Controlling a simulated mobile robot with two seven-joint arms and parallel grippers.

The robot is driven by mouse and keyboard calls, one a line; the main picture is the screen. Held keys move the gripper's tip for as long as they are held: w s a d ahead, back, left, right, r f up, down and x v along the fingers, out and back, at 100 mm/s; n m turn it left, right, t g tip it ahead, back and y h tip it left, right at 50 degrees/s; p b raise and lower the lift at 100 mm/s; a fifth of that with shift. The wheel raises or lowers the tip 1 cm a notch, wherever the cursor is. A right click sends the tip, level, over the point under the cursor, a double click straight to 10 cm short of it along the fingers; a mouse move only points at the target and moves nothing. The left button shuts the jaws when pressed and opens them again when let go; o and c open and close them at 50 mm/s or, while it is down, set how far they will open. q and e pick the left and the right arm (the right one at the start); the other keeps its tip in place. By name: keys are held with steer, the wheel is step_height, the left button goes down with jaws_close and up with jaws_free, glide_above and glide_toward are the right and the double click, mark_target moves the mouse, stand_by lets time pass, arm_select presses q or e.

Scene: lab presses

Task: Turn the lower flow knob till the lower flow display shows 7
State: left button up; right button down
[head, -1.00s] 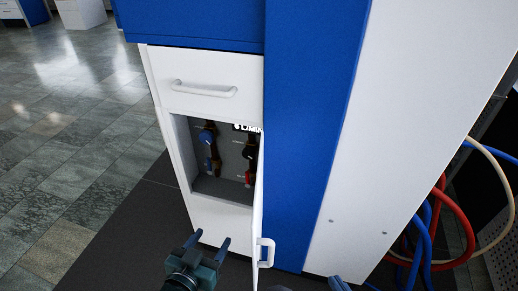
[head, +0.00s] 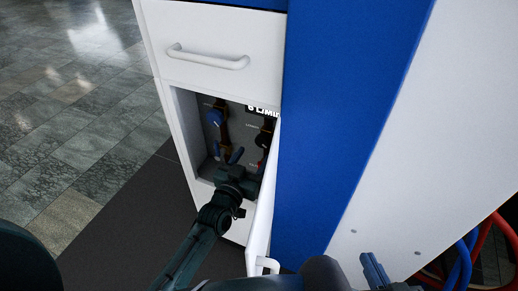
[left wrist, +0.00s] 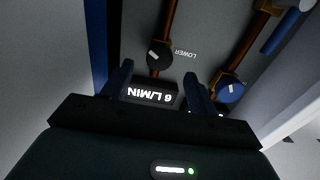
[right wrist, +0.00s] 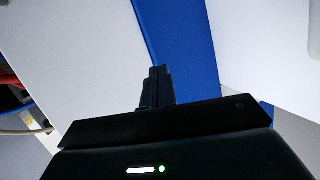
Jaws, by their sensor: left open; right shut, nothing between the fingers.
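The black lower flow knob (left wrist: 158,55) sits on a brown pipe beside an upside-down LOWER label in the left wrist view. In the head view this black knob (head: 265,138) is inside the cabinet recess. The lit display (left wrist: 151,96) next to it reads 6 L/MIN, upside down; it shows partly in the head view (head: 262,109). My left gripper (left wrist: 158,72) is open, its fingers apart on either side of the knob's line; I cannot tell any contact. In the head view the left gripper (head: 231,155) is at the recess. My right gripper (head: 375,272) is shut and empty outside the cabinet.
A blue knob (head: 216,118) on another pipe is left of the black one. The open white door (head: 262,215) stands at the recess's right side, near my left arm. A drawer (head: 205,62) is above. Blue and red hoses (head: 475,250) hang at the right.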

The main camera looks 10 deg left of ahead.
mark_target(261, 144)
arm_select(q)
steer(key=w, duration=0.4)
steer(key=shift+d+b, duration=0.35)
steer(key=shift+d, duration=0.05)
steer(key=shift+w, duration=0.45)
arm_select(e)
steer(key=shift+d+r, duration=0.15)
steer(key=shift+r, duration=0.05)
